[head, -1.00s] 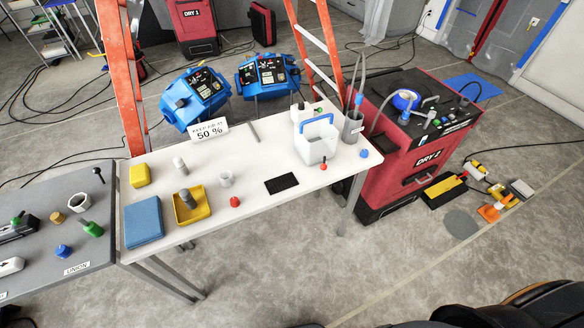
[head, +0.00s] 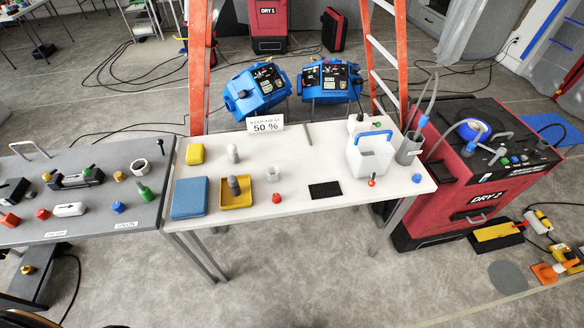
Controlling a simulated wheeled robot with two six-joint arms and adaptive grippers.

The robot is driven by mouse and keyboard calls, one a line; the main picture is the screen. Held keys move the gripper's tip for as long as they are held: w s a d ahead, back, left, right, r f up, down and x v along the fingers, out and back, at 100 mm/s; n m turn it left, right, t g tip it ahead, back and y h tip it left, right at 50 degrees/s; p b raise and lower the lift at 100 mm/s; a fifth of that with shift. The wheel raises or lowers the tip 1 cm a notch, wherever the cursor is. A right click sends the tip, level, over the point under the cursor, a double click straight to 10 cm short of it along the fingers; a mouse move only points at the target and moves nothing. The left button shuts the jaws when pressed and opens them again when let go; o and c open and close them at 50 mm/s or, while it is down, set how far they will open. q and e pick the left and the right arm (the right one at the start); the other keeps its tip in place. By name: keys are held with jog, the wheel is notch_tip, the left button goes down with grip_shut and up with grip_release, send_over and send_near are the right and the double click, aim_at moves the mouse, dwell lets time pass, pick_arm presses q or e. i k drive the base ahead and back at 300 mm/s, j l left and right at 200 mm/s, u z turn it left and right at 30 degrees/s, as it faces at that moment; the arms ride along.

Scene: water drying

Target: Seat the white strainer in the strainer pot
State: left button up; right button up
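A small pale open cup (head: 273,174) stands upright near the middle of the white table, and it may be the strainer pot. A white upright cylinder (head: 233,153) stands behind and left of it, apart from it, and it may be the white strainer. A grey cylinder (head: 234,186) stands in a yellow tray (head: 244,200) in front of the white one. These pieces are too small to identify surely. Neither of my grippers shows in the head view.
The white table (head: 290,203) also holds a blue pad (head: 190,198), a black mat (head: 325,190), a white bin (head: 370,163) and a grey cup (head: 408,149). A grey table (head: 95,205) with several fittings adjoins at left. A red machine (head: 485,205) stands at right.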

aim_at(307, 164)
jog(key=i+l, duration=0.25)
jog(key=l, duration=0.2)
jog(key=i+l, duration=0.3)
jog(key=l, duration=0.15)
jog(key=i+l, duration=0.25)
jog(key=l, duration=0.2)
jog(key=u, duration=1.15)
